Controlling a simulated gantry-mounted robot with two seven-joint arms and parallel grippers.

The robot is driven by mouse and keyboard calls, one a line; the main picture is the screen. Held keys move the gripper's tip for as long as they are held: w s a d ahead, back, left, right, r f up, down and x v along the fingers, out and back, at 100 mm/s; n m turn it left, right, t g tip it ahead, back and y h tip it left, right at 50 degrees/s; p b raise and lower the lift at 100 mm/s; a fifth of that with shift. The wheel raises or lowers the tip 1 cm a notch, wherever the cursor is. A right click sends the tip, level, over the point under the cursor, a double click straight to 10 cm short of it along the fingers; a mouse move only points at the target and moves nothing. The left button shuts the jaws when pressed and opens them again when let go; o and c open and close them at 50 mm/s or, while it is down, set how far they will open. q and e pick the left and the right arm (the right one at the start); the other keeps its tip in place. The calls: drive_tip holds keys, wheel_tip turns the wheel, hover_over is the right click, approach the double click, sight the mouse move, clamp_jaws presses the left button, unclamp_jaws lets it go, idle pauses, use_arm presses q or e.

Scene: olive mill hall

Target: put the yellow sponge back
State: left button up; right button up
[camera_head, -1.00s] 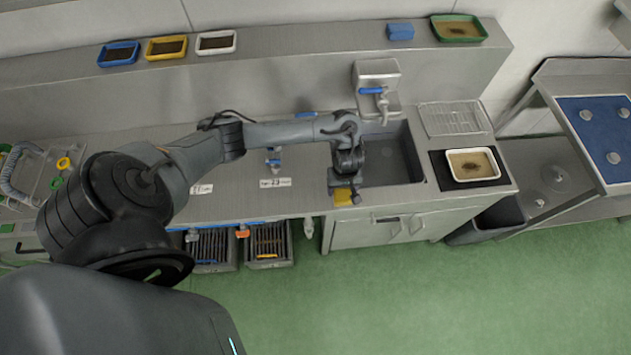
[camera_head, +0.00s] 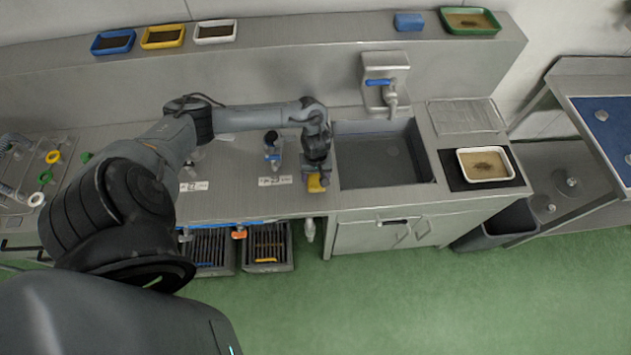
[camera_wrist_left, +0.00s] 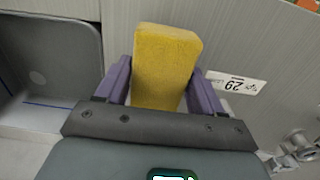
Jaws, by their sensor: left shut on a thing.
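The yellow sponge (camera_head: 315,183) is held in my left gripper (camera_head: 317,176), over the steel counter just left of the sink. In the left wrist view the sponge (camera_wrist_left: 165,65) stands out between the two purple fingers of the gripper (camera_wrist_left: 160,90), which press on its sides. A blue sponge (camera_head: 408,21) lies on the back shelf to the right. My right gripper does not show.
The sink (camera_head: 382,155) lies right of the gripper, with a blue-handled tap (camera_head: 388,84) behind. A white tray (camera_head: 486,164) sits right of the sink.

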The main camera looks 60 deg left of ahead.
sight(315, 181)
use_arm(q)
drive_tip(key=shift+f+b, duration=0.4)
drive_tip(key=shift+f, duration=1.6)
drive_tip(key=shift+f, duration=0.1)
drive_tip(key=o, duration=1.1)
